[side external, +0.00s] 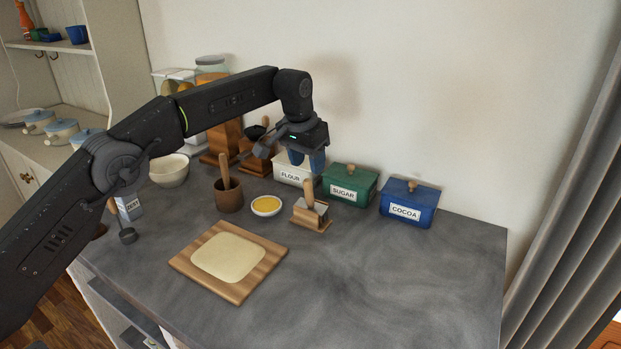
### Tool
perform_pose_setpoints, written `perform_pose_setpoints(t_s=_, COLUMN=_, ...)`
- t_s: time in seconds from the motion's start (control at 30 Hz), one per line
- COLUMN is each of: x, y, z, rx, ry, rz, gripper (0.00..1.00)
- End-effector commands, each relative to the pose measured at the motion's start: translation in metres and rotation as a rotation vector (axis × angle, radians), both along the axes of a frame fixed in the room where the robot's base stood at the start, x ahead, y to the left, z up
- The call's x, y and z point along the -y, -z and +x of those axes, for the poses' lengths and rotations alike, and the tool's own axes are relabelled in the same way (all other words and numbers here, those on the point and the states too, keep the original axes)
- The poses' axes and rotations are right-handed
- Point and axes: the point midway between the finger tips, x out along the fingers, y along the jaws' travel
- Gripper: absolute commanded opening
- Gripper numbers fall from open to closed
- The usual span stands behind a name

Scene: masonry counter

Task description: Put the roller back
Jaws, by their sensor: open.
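What looks like the roller (309,193) has an upright wooden handle and a pale lower part. It sits in a small wooden holder (311,222) on the counter, in front of the green sugar box. The exact fit of its lower part in the holder is too small to tell. My gripper (296,158) is open and hangs above and behind the roller, over the white flour box, clear of the roller. Nothing shows held in it. A flat sheet of dough (228,257) lies on a wooden board (262,279) at front left.
The flour box (289,176), green sugar box (350,185) and blue cocoa box (408,204) line the wall. A mortar with a pestle (229,198), a yellow-filled dish (266,206) and a pale bowl (168,171) stand left. The counter's right front (400,285) is clear.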

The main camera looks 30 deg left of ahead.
Motion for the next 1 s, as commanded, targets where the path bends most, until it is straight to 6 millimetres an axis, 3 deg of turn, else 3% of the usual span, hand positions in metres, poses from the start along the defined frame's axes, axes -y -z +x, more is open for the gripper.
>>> perform_pose_setpoints(t_s=0.1, x=-0.001, y=-0.026, z=-0.004, rx=0.004, ry=0.0, rz=-0.001, gripper=0.48)
perform_pose_setpoints(t_s=0.3, x=-0.002, y=-0.048, z=-0.009, rx=0.001, ry=0.0, rz=0.0, gripper=0.48)
perform_pose_setpoints(t_s=0.67, x=-0.003, y=-0.057, z=-0.012, rx=0.0, ry=-0.001, rz=0.0, gripper=0.48)
perform_pose_setpoints(t_s=0.77, x=-0.006, y=-0.067, z=-0.016, rx=0.009, ry=-0.004, rz=-0.001, gripper=0.48)
perform_pose_setpoints(t_s=0.87, x=-0.014, y=-0.089, z=-0.029, rx=0.027, ry=-0.015, rz=-0.003, gripper=0.48)
perform_pose_setpoints(t_s=1.0, x=-0.03, y=-0.125, z=-0.065, rx=0.063, ry=-0.034, rz=-0.007, gripper=0.48)
